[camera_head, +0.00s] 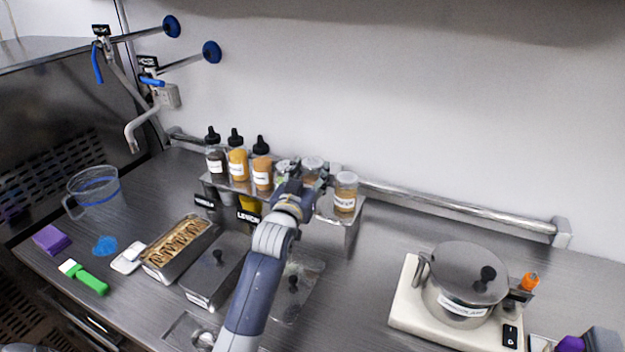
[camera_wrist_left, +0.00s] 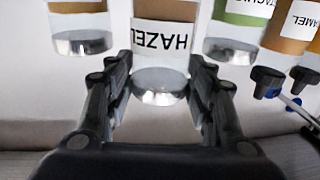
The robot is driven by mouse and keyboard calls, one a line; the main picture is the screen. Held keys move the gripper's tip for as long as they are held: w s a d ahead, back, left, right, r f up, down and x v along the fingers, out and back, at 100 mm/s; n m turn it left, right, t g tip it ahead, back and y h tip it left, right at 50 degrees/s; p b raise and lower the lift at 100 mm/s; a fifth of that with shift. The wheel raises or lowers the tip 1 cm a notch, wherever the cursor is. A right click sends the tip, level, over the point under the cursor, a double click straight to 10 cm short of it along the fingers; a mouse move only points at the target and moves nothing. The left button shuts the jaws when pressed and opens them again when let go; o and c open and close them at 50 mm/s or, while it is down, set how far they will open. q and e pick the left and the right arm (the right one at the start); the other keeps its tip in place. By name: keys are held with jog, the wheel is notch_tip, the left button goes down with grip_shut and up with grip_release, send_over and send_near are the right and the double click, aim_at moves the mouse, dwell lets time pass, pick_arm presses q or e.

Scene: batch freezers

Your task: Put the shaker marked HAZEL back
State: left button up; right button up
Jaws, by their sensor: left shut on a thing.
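The HAZEL shaker (camera_wrist_left: 161,45) has brown contents, a white label and a clear lid. In the left wrist view it appears upside down between the fingers of my left gripper (camera_wrist_left: 162,95), which is shut on it. In the head view its lid (camera_head: 312,163) shows behind my left gripper (camera_head: 309,186), in the row on the steel rack (camera_head: 350,217). Its base is hidden, so I cannot tell whether it touches the rack. A green-labelled shaker (camera_wrist_left: 243,22) and a brown shaker (camera_head: 346,191) stand on either side of it, apart from it. My right gripper is out of view.
Several black-capped sauce bottles (camera_head: 237,158) stand on the rack's left part. A wall rail (camera_head: 460,208) runs behind. Lidded steel pans (camera_head: 213,272) lie in front, with a pot (camera_head: 463,280) on a hot plate at right. The counter between rack and hot plate is clear.

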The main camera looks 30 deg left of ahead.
aim_at(312, 183)
pick_arm(q)
jog(key=shift+w, duration=0.6)
notch_tip(312, 183, down, 3)
jog(key=shift+s+d+r+p, duration=0.1)
jog(key=shift+p, duration=0.55)
jog(key=shift+f, duration=0.35)
jog(key=shift+f, duration=0.2)
jog(key=o, duration=0.8)
jog(key=shift+r, duration=0.1)
